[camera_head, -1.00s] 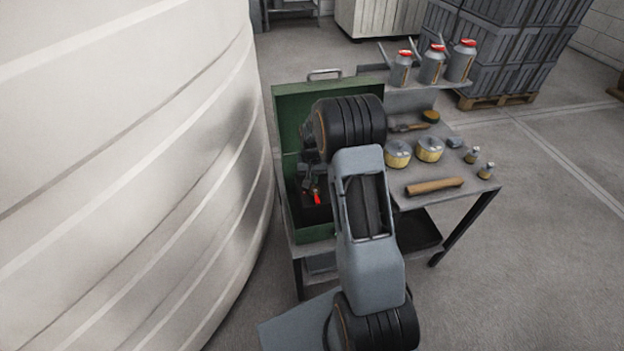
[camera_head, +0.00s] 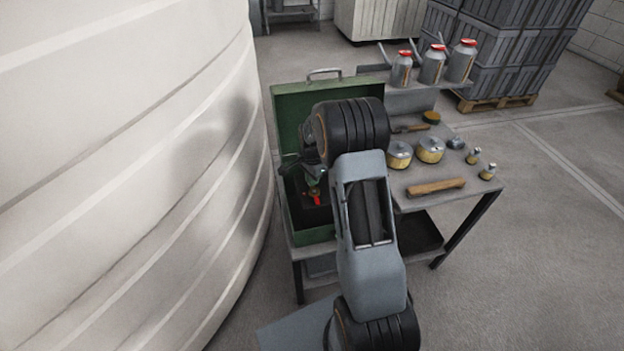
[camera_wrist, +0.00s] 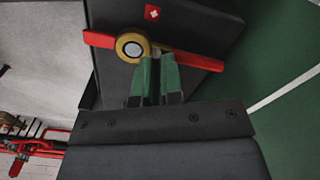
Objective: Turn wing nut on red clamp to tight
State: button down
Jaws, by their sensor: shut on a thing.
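In the wrist view a red clamp bar (camera_wrist: 195,60) lies slantwise across a dark block (camera_wrist: 190,25) bearing a white-cross label. A round brass wing nut (camera_wrist: 132,46) with a pale centre sits on the bar. My gripper (camera_wrist: 158,62) has green fingers closed together at the nut's right side, shut on its wing, which they mostly hide. In the head view the red clamp (camera_head: 316,200) shows small inside the open green case (camera_head: 312,236). My gripper (camera_head: 314,183) is just above it, and my arm covers much of the case.
The case stands at the left of a grey table (camera_head: 455,210), close to a large pale tank (camera_head: 130,180). Right of my arm are tins (camera_head: 430,150), a wooden-handled tool (camera_head: 436,187) and small bottles (camera_head: 487,172). Oil cans (camera_head: 432,64) stand on a raised shelf behind.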

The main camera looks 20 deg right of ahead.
jog(key=shift+m, duration=1.1)
jog(key=c, duration=1.3)
grip_release()
jog(key=shift+o, duration=0.2)
jog(key=shift+r, duration=0.1)
notch_tip(320, 180, up, 14)
jog(key=shift+f, duration=0.2)
